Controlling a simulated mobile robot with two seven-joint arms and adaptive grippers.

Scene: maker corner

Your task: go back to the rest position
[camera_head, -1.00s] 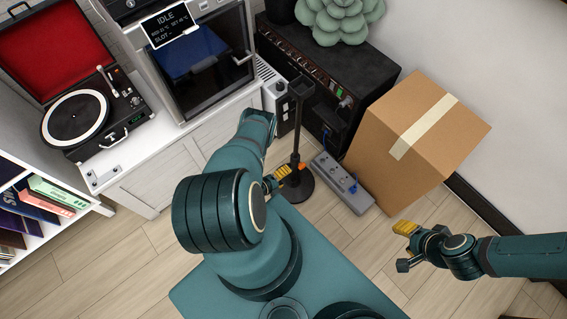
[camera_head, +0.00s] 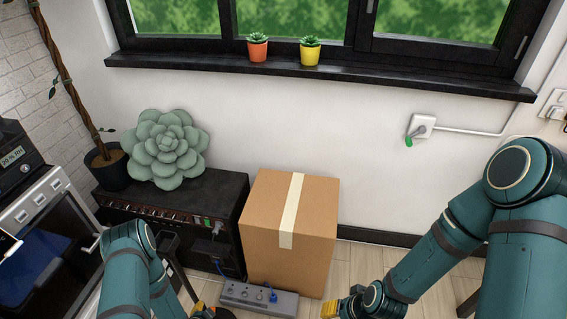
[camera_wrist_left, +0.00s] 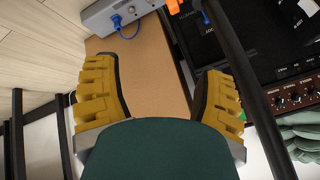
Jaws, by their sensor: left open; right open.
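My left gripper shows in the left wrist view (camera_wrist_left: 160,72) with its two yellow ribbed fingers spread apart and nothing held between them. In the head view my left arm comes in at the lower left, and its gripper is mostly cut off by the bottom edge. My right gripper (camera_head: 343,306) is at the bottom of the head view, right of the cardboard box (camera_head: 265,222) and apart from it in the picture. Its yellow finger pads show at the frame edge, open, with no object visible in them.
A grey power strip (camera_head: 258,298) lies on the floor before the box. A black amplifier (camera_head: 215,195) bears a pale green succulent (camera_head: 165,150). An oven-like machine (camera_head: 45,240) stands at left. A black window sill (camera_head: 400,78) holds two small pots.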

